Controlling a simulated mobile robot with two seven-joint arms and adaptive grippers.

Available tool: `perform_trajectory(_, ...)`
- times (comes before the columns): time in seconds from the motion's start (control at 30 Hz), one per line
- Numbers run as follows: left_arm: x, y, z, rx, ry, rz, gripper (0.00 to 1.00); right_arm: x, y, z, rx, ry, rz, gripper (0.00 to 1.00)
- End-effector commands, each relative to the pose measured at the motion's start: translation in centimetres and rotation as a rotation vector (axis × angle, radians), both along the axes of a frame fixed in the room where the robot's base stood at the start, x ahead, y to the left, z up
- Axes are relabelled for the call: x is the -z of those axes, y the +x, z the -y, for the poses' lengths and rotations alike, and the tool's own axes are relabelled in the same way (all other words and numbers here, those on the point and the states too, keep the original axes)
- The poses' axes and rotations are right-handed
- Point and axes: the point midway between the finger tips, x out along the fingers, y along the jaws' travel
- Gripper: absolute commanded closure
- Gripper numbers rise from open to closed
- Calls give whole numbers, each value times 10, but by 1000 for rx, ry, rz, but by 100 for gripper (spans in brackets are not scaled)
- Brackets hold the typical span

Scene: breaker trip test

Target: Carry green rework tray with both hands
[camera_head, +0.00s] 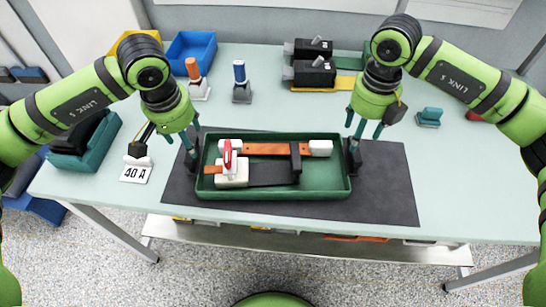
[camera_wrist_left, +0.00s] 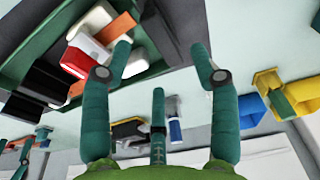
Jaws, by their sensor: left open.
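The green rework tray (camera_head: 274,194) lies on a dark mat in the middle of the bench. It holds an orange bar (camera_head: 270,149), a dark bar and a white block (camera_head: 232,175) with a red lever (camera_head: 227,156). My left gripper (camera_head: 187,145) is at the tray's left end, fingers spread. In the left wrist view its fingers (camera_wrist_left: 165,75) stand apart, with the tray (camera_wrist_left: 38,42) at upper left and nothing clearly held. My right gripper (camera_head: 362,142) is at the tray's right end with fingers apart; contact at either end is unclear.
The dark mat (camera_head: 390,200) reaches past the tray on both sides. A card marked 40 A (camera_head: 135,173) and a teal bin (camera_head: 85,140) are at left. Blue and yellow bins (camera_head: 190,52), two upright handles and black devices (camera_head: 314,70) stand behind. A small teal item (camera_head: 429,117) is at right.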

Motion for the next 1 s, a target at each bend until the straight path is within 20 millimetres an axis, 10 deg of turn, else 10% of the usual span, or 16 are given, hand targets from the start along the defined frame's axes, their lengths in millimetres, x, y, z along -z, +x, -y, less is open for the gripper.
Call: perform_trajectory(1.0, 70, 11, 0, -1, -2, 0, 39, 71, 0, 0, 0, 3, 0, 39)
